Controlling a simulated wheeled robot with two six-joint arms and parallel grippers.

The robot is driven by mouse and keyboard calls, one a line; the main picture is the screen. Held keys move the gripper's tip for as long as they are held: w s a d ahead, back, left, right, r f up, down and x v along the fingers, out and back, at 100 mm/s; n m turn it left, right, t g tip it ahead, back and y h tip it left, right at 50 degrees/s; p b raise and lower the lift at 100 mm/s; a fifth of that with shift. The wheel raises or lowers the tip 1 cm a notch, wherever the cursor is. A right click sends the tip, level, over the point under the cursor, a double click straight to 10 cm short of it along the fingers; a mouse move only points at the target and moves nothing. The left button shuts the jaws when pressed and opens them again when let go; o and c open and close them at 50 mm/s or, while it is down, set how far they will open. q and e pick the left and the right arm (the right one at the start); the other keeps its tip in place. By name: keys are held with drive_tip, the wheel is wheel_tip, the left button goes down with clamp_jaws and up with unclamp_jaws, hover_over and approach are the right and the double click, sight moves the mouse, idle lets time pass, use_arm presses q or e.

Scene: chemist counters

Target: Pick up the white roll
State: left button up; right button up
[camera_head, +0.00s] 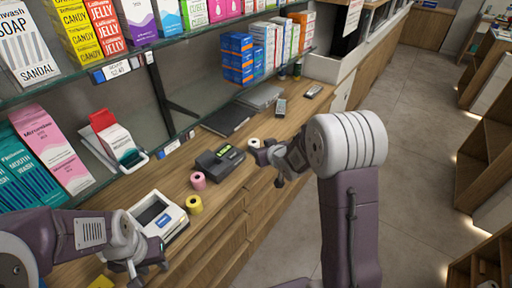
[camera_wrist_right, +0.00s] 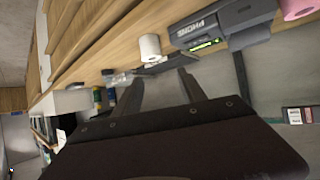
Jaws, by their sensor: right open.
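The white roll (camera_head: 254,143) stands on the wooden counter (camera_head: 238,175), just right of the black card terminal. In the right wrist view the white roll (camera_wrist_right: 149,46) is upright, beyond the fingertips and roughly between their lines. My right gripper (camera_wrist_right: 160,80) is open and empty there, its two dark fingers pointing toward the roll. In the head view my right gripper (camera_head: 272,163) is beside the roll at the counter's front edge, partly hiding that area. My left gripper (camera_head: 140,268) is low at the left near the counter edge; its finger gap is unclear.
A black terminal (camera_head: 219,162), a pink roll (camera_head: 198,180), a yellow roll (camera_head: 194,204) and a white device (camera_head: 158,215) stand left of the white roll. Dark flat folders (camera_head: 228,119) lie behind. Shelves of boxes (camera_head: 238,58) overhang the counter's back. The floor (camera_head: 405,130) at right is clear.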

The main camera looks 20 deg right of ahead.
sight(256, 146)
drive_tip(key=shift+t+y, duration=0.6)
drive_tip(key=shift+t, duration=0.1)
drive_tip(key=w+f, duration=0.1)
drive_tip(key=w+d+f, duration=0.1)
drive_tip(key=f, duration=0.1)
drive_tip(key=w+d+f+b, duration=0.1)
drive_tip(key=w+f, duration=0.1)
drive_tip(key=shift+f, duration=0.15)
drive_tip(key=x, duration=0.3)
drive_tip(key=shift+w+a+p, duration=0.1)
drive_tip(key=shift+w+p, duration=0.15)
drive_tip(key=shift+p, duration=0.05)
drive_tip(key=shift+w+f, duration=0.25)
drive_tip(key=shift+w, duration=0.1)
drive_tip(key=x, duration=0.4)
drive_tip(key=shift+s+a+f+p, duration=0.15)
drive_tip(key=shift+p, duration=0.15)
drive_tip(key=shift+w+f, duration=0.25)
drive_tip(key=shift+w, duration=0.15)
drive_tip(key=shift+s+r, duration=0.1)
drive_tip(key=shift+c, duration=0.9)
drive_tip(key=c, duration=0.8)
wheel_tip(256, 146, up, 10)
drive_tip(key=shift+c, duration=0.2)
